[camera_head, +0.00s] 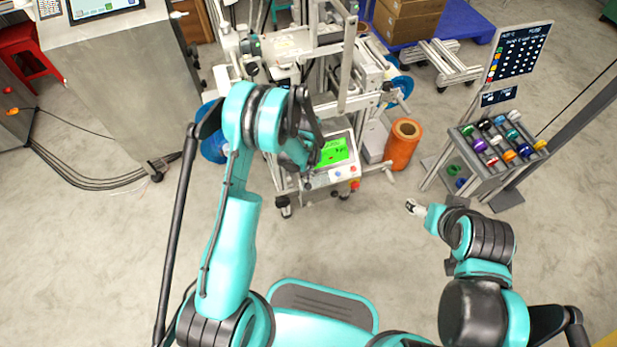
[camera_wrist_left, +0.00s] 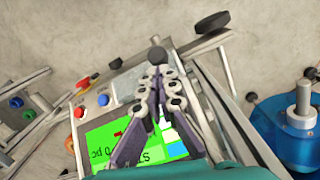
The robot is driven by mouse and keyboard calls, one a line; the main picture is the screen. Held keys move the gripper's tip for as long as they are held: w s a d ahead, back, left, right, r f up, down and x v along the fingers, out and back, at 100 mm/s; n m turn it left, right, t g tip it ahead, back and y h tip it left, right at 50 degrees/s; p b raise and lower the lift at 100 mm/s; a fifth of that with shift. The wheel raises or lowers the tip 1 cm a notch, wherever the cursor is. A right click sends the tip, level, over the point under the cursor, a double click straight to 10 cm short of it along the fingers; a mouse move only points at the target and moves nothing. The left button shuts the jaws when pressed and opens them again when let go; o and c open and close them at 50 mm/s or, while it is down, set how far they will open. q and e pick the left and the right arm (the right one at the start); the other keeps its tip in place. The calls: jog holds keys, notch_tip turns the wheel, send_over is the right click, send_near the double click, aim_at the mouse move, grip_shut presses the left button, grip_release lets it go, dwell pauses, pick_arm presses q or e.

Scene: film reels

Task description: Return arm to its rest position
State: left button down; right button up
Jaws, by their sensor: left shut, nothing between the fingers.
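My left arm (camera_head: 232,240) is teal and black and reaches up and over toward the machine (camera_head: 345,178) in the middle of the head view. My left gripper (camera_head: 308,184) is small there and partly hidden by its own arm. In the left wrist view the left gripper (camera_wrist_left: 156,62) is shut, with nothing between its fingers. It is over or in front of the control panel with the green screen (camera_wrist_left: 102,130); contact cannot be told. My right arm (camera_head: 480,245) is folded at the right, and its gripper (camera_head: 414,207) is too small to read.
The green screen (camera_head: 334,152) and colored buttons face my left gripper closely. An orange roll (camera_head: 403,145) stands right of the machine. A rack of colored reels (camera_head: 498,150) is at the right. A grey cabinet (camera_head: 125,85) is at the left. Open floor lies between.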

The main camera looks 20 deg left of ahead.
pick_arm(q)
notch_tip(320, 180, up, 9)
jog(key=p, duration=0.4)
jog(key=s+r+m+t, duration=0.1)
jog(key=s+r+t, duration=0.15)
jog(key=r, duration=0.65)
jog(key=s+r+t, duration=0.1)
jog(key=s+r, duration=0.2)
jog(key=r, duration=0.7)
jog(key=s+a+r+m+t, duration=0.1)
jog(key=s+r+t, duration=0.1)
jog(key=s+r, duration=0.2)
jog(key=s+r+m+t, duration=0.1)
jog(key=s+r+t, duration=0.1)
jog(key=s, duration=0.8)
jog(key=shift+s+a+r+m, duration=0.3)
jog(key=shift+a+r, duration=0.05)
jog(key=shift+r, duration=0.5)
